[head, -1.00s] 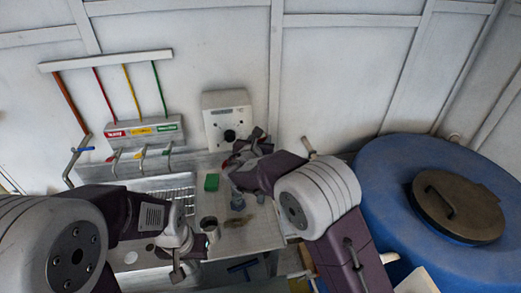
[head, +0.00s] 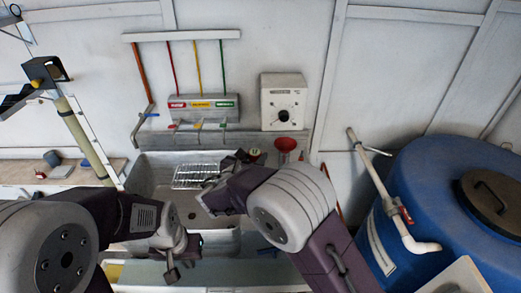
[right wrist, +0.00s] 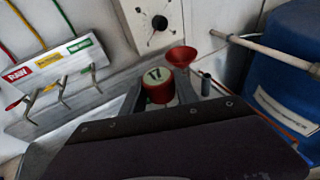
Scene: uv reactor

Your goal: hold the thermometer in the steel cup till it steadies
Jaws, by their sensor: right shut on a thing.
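A red thermometer with a round pale face reading 17 (right wrist: 158,77) stands between the fingers of my right gripper (right wrist: 160,97) in the right wrist view. My right gripper is shut on it. In the head view the red head of the thermometer (head: 256,155) shows just beyond my right gripper (head: 236,160), near the back edge of the sink. Its probe is hidden by my gripper and arm. I cannot make out the steel cup in either view. My left gripper (head: 180,258) is low over the sink's front, and its jaw gap is unclear.
The sink (head: 158,180) holds a wire rack (head: 198,176). A red funnel (head: 285,145) is at its back right, below a white dial box (head: 287,102). Taps and a labelled panel (head: 203,107) line the wall. A blue tank (head: 440,200) stands right.

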